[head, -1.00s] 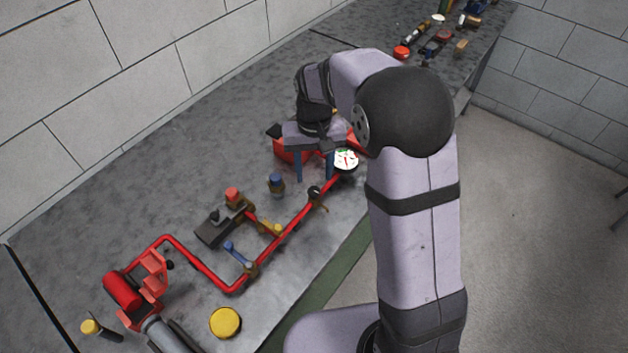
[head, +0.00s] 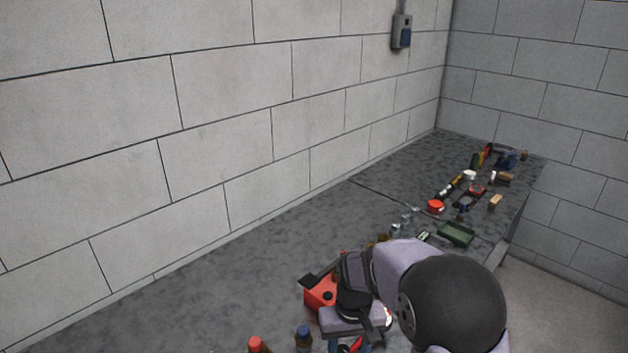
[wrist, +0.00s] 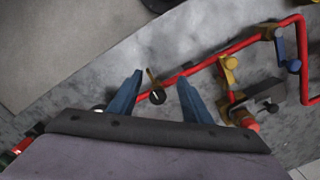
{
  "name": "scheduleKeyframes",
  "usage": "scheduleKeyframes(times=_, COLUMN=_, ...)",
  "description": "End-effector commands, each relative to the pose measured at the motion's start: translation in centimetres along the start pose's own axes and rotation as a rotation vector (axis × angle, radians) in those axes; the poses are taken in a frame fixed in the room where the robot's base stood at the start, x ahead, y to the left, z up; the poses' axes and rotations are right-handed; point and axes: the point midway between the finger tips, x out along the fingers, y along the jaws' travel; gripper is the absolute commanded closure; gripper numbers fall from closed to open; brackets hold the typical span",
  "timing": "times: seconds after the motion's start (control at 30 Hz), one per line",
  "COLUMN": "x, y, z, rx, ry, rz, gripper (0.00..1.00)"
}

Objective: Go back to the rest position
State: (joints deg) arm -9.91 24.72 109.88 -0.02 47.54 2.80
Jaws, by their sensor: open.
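My gripper (wrist: 159,76) is open and empty in the wrist view, its two blue fingers spread above the bench. I cannot tell the height of the fingers over the pipe. In the head view my gripper (head: 350,345) is at the bottom edge, beside a red box (head: 319,294), and its fingertips are cut off. The white gauge is mostly hidden behind my arm.
A red-capped part (head: 257,345) and a blue-capped part (head: 303,338) stand left of my gripper.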

Motion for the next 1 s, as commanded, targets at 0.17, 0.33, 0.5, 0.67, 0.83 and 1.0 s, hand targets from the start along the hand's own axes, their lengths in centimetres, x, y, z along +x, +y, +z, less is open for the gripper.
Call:
scheduleKeyframes(times=0.17, x=1.7, y=0.9, z=8.2, rx=-0.024, ry=-0.072, rz=0.001, gripper=0.55)
scheduleKeyframes(times=0.33, x=1.4, y=2.3, z=15.6, rx=0.019, ry=-0.099, rz=-0.003, gripper=0.55)
scheduleKeyframes(times=0.5, x=0.1, y=3.3, z=18.4, rx=0.07, ry=-0.059, rz=-0.006, gripper=0.55)
scheduleKeyframes(times=0.67, x=-1.6, y=4.1, z=17.2, rx=0.105, ry=0.02, rz=-0.004, gripper=0.55)
scheduleKeyframes(times=0.83, x=-2.0, y=4.7, z=16.9, rx=0.127, ry=0.039, rz=-0.003, gripper=0.55)
scheduleKeyframes(times=1.0, x=-2.0, y=4.7, z=16.9, rx=0.127, ry=0.038, rz=-0.003, gripper=0.55)
